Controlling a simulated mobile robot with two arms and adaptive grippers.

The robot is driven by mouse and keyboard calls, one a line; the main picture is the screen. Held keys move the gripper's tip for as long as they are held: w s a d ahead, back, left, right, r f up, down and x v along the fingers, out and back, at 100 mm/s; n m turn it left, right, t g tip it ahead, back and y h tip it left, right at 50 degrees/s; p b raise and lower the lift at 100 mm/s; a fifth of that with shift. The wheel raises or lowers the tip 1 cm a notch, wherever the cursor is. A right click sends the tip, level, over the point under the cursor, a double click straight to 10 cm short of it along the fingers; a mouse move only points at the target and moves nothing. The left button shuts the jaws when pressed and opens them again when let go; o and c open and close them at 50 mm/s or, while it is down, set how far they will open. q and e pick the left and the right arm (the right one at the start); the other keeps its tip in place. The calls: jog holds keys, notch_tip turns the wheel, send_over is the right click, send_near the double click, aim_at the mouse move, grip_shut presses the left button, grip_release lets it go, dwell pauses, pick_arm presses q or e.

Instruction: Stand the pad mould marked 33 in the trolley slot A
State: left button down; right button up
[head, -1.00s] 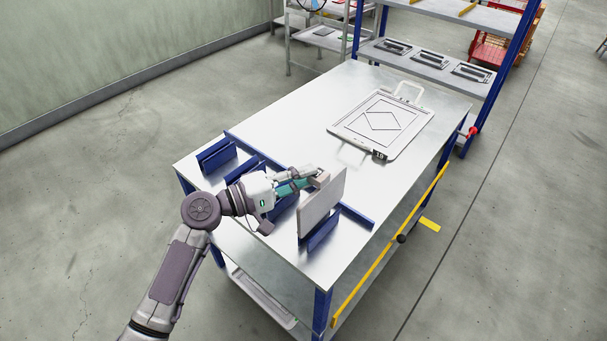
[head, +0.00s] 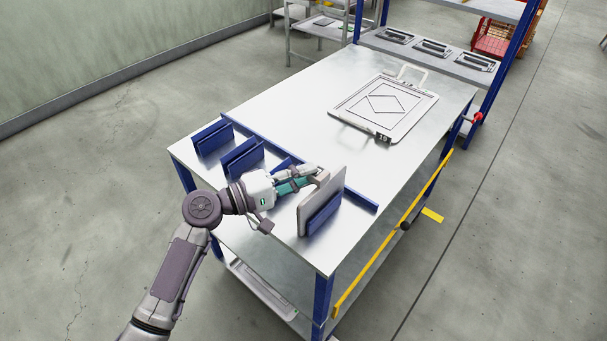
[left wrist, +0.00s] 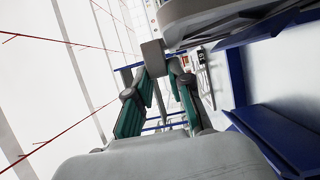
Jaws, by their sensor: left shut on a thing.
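My left gripper (head: 314,178) is shut on a grey plate-like pad mould (head: 325,188), held upright at the near right of the trolley top. The mould is at a blue slot bracket (head: 325,214), which hides part of its lower face. I cannot tell whether it rests on the bottom. No number shows on it, nor any slot letter. In the left wrist view the gripper (left wrist: 160,62) is below the mould's edge (left wrist: 215,22). My right gripper is not in view.
Other blue slot brackets (head: 212,138) stand along the left of the trolley top (head: 290,110). A flat framed mould (head: 387,106) with a handle and a dark number label lies farther back. Behind stands a blue-posted shelf (head: 465,68) with several dark-topped pieces. A yellow bar (head: 390,240) runs along the right side.

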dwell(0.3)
pick_arm(q)
jog(key=c, duration=1)
grip_release()
jog(key=shift+o, duration=0.2)
jog(key=shift+f, duration=0.1)
jog(key=v, duration=1.2)
